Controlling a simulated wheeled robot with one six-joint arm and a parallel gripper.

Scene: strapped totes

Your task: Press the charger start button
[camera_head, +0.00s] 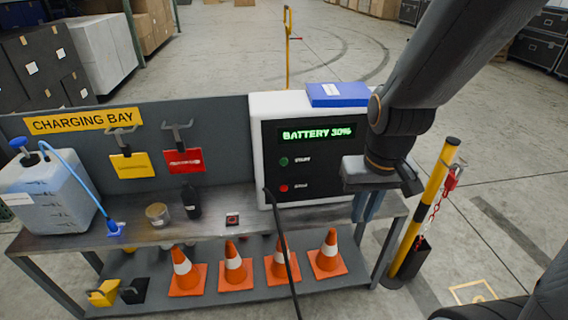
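The charger (256,150) is a white-edged box with a black front panel, standing at the right end of the workbench. Its display (316,133) reads "BATTERY 30%" in green. A green button (284,161) sits on the left of the panel with a label that looks like "START". A red button (284,188) sits below it with a blurred label. My gripper (367,208) points down at the right side of the charger, apart from both buttons. Its fingers look close together; I cannot tell whether they are open or shut.
A black cable (285,240) hangs from the charger's front. A blue box (338,94) lies on the charger. A yellow-black post (427,205) stands at right.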

